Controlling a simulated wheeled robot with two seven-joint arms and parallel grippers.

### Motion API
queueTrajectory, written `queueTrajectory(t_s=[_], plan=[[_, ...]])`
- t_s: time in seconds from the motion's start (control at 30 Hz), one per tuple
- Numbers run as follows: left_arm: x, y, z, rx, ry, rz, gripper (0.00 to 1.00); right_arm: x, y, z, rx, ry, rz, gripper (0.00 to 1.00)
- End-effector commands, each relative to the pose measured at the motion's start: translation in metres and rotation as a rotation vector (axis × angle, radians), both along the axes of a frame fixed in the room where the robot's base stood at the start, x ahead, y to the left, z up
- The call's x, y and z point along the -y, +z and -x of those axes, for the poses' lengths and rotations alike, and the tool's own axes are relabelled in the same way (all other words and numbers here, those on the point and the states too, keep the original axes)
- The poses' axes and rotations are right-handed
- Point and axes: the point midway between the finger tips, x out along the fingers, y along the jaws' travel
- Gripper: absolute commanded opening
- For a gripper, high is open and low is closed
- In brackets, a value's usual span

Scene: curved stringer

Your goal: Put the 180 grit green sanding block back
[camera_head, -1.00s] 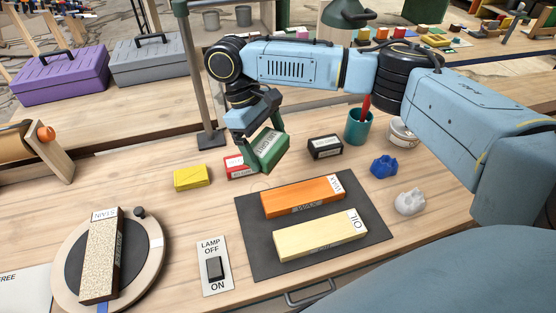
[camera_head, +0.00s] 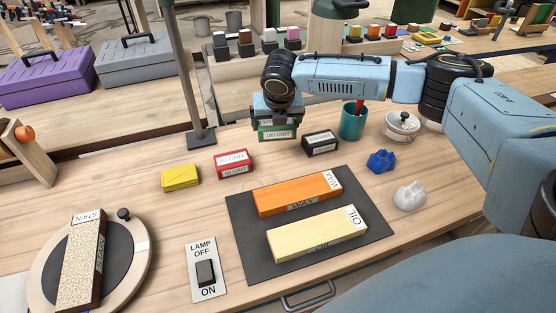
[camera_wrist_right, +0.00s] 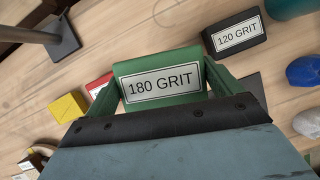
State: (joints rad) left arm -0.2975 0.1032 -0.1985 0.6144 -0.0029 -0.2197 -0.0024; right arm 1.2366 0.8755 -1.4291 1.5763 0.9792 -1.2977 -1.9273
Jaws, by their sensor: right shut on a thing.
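The green sanding block (camera_head: 278,134) is labelled 180 GRIT. My right gripper (camera_head: 277,122) is shut on it, above or at the table between the red block and the black block; contact with the table cannot be told. In the right wrist view the green block (camera_wrist_right: 160,82) sits between the two fingers of my right gripper (camera_wrist_right: 165,90), its label facing the camera. The red block (camera_head: 233,162) stands to its left and the black block (camera_head: 320,143), labelled 120 GRIT in the right wrist view (camera_wrist_right: 236,33), to its right. My left gripper is out of view.
A yellow block (camera_head: 180,177) lies further left. A dark mat (camera_head: 245,240) holds an orange WAX block (camera_head: 297,194) and a pale OIL block (camera_head: 317,235). A teal cup (camera_head: 353,122) stands behind the black block. A lamp post (camera_head: 188,80) rises left of the gripper.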

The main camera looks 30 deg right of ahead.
Motion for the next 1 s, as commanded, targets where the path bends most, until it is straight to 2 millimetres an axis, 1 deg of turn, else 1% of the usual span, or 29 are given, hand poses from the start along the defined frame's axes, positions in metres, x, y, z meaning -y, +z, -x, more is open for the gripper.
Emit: queueTrajectory(t_s=[0.03, 0.13, 0.27, 0.33, 0.53, 0.73, 0.9, 1.0], plan=[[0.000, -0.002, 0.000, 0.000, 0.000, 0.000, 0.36, 0.005, -0.001, -0.002, 0.002, 0.052, -0.001, 0.69], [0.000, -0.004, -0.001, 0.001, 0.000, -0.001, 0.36, 0.008, -0.002, -0.005, 0.001, 0.141, -0.001, 0.69], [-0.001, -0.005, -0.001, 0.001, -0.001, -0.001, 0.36, 0.011, -0.005, -0.007, -0.001, 0.198, 0.000, 0.69], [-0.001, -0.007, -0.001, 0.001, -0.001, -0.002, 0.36, 0.011, -0.011, -0.007, -0.002, 0.208, 0.001, 0.69], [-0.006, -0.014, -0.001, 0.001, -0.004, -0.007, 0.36, 0.010, -0.044, -0.007, -0.003, 0.210, 0.001, 0.69], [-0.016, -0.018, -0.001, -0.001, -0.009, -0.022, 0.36, 0.011, -0.064, -0.007, -0.003, 0.209, 0.002, 0.69], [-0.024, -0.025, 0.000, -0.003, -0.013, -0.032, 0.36, 0.010, -0.093, -0.007, -0.003, 0.209, 0.001, 0.69], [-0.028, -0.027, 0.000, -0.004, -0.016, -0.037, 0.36, 0.010, -0.104, -0.007, -0.002, 0.209, 0.001, 0.69]])
